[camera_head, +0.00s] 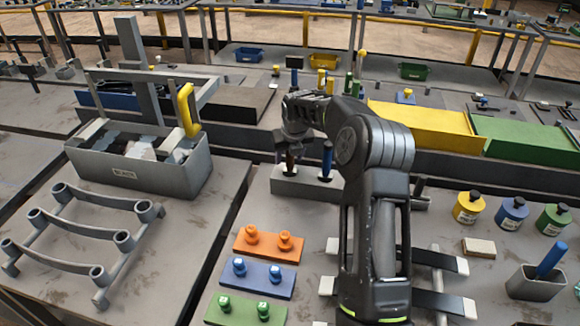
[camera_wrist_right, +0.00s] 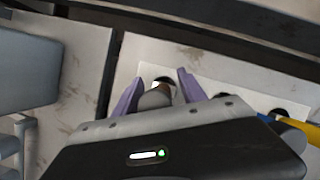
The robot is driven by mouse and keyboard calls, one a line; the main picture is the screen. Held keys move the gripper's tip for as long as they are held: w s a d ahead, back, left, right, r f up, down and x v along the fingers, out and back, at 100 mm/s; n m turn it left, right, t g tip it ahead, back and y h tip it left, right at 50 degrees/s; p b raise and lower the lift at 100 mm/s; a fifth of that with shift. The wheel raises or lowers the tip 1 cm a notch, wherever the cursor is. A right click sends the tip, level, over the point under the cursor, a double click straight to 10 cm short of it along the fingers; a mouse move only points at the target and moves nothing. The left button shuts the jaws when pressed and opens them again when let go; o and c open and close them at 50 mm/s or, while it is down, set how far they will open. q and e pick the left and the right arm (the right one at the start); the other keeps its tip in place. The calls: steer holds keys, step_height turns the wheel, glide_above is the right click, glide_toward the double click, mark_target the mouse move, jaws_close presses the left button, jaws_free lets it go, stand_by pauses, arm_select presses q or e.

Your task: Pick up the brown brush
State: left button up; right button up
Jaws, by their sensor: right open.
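The brown brush (camera_head: 290,163) stands upright in a hole of the grey holder block (camera_head: 300,186). Its upper part is hidden by my right gripper (camera_head: 289,150), which is over it, pointing down. In the right wrist view the end of the brush (camera_wrist_right: 155,97) shows as a grey-brown round shape between the two purple fingers of my right gripper (camera_wrist_right: 156,90). The fingers are apart, one on each side of it. Whether either finger touches the brush I cannot tell. My left gripper is not in view.
A blue-handled tool (camera_head: 327,158) stands in the same block, close to the right of my gripper. A grey bin (camera_head: 135,178) and a curved metal rack (camera_head: 75,235) are at left. Orange (camera_head: 268,247), blue and green plates lie in front. Coloured pots (camera_head: 468,208) stand at right.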

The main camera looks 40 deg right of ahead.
steer(key=shift+c, duration=0.4)
jaws_close()
